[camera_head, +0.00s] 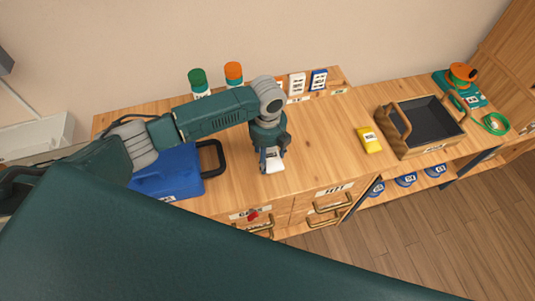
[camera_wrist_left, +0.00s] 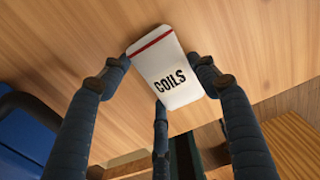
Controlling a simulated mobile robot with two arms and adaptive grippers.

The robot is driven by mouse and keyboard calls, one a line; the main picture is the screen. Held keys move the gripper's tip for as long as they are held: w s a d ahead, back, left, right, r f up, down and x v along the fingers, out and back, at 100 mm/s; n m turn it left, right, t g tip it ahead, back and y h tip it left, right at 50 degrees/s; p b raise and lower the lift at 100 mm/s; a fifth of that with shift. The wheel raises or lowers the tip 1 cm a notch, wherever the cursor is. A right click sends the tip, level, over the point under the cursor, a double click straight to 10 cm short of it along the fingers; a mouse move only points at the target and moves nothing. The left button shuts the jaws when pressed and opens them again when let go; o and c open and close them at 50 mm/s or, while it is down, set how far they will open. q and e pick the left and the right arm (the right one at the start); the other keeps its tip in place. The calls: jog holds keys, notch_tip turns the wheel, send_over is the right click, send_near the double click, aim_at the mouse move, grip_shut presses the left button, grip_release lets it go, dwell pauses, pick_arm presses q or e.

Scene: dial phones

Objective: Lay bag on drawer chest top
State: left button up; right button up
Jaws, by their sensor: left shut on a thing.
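A white bag (camera_wrist_left: 166,62) with a red stripe and the word "COILS" is between the fingers of my left gripper (camera_wrist_left: 160,78) in the left wrist view. In the head view the bag (camera_head: 272,162) hangs below my left gripper (camera_head: 271,150), over the wooden drawer chest top (camera_head: 310,148). The gripper is shut on the bag. I cannot tell whether the bag touches the wood. My right gripper is not in view.
A blue case (camera_head: 168,178) with a black handle stands left of the gripper. Green (camera_head: 199,83) and orange-lidded (camera_head: 234,73) jars stand behind. A yellow packet (camera_head: 369,140) and a wooden tray (camera_head: 436,148) lie to the right. The chest top right of the bag is clear.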

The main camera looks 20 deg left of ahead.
aim_at(268, 156)
pick_arm(q)
jog(key=o, duration=1.2)
notch_tip(268, 156, up, 12)
jog(key=b, duration=0.1)
jog(key=shift+b, duration=0.3)
jog(key=shift+r, duration=0.1)
